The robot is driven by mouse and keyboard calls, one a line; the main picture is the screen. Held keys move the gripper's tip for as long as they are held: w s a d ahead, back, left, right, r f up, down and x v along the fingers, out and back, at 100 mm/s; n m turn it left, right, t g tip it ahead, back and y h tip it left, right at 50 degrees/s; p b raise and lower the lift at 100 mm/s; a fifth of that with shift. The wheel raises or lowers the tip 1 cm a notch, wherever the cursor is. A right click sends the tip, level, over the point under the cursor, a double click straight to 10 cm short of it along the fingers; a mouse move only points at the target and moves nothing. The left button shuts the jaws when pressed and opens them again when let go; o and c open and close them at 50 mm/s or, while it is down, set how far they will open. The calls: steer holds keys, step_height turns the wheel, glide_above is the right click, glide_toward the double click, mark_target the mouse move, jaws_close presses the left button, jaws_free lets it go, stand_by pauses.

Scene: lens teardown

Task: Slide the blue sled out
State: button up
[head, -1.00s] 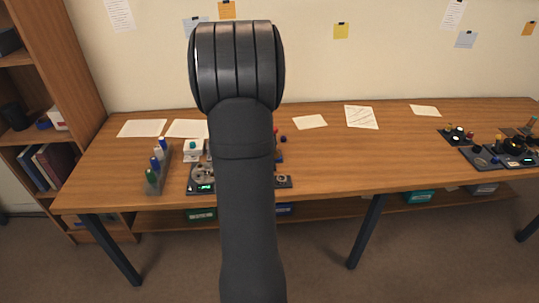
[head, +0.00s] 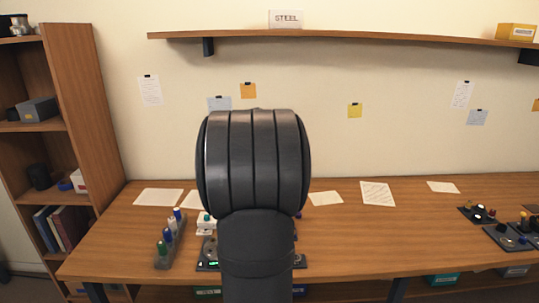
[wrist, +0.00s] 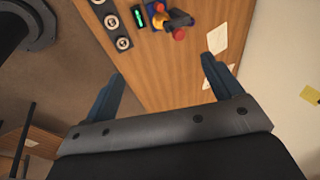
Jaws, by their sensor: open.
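My gripper (wrist: 163,70) shows in the wrist view with its two blue fingers spread apart and nothing between them. Beyond the fingers is the wooden workbench (wrist: 170,65). A device (wrist: 122,35) with round dials and a green display lies at the top of the wrist view, with blue, yellow and red parts (wrist: 176,20) beside it. I cannot tell which blue part is the sled. In the head view my arm hides most of this device (head: 208,263); only its left part and a sliver at the right show.
A rack of blue, white and green-capped bottles (head: 169,243) stands left of the device. Paper sheets (head: 377,193) lie along the bench's back. More small devices (head: 510,237) sit at the far right. A wall shelf (head: 350,34) runs above. The bench right of my arm is mostly clear.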

steer(key=shift+d+f, duration=0.15)
steer(key=shift+f, duration=0.05)
steer(key=c, duration=0.3)
steer(key=d+f+n, duration=0.1)
steer(key=d+f+n+y, duration=0.1)
steer(key=f, duration=0.1)
steer(key=w+f+n, duration=0.1)
steer(key=shift+w+d+f+g, duration=0.1)
steer(key=shift+d+f+g, duration=0.1)
steer(key=shift+d+g, duration=0.2)
jaws_close()
steer(key=w+d+f+n+t+y, duration=0.2)
steer(key=d+f+n+y, duration=0.4)
steer(key=d+f+n, duration=0.8)
steer(key=shift+w+d+f, duration=0.25)
steer(key=shift+d+f, duration=0.9)
steer(key=shift+d, duration=0.85)
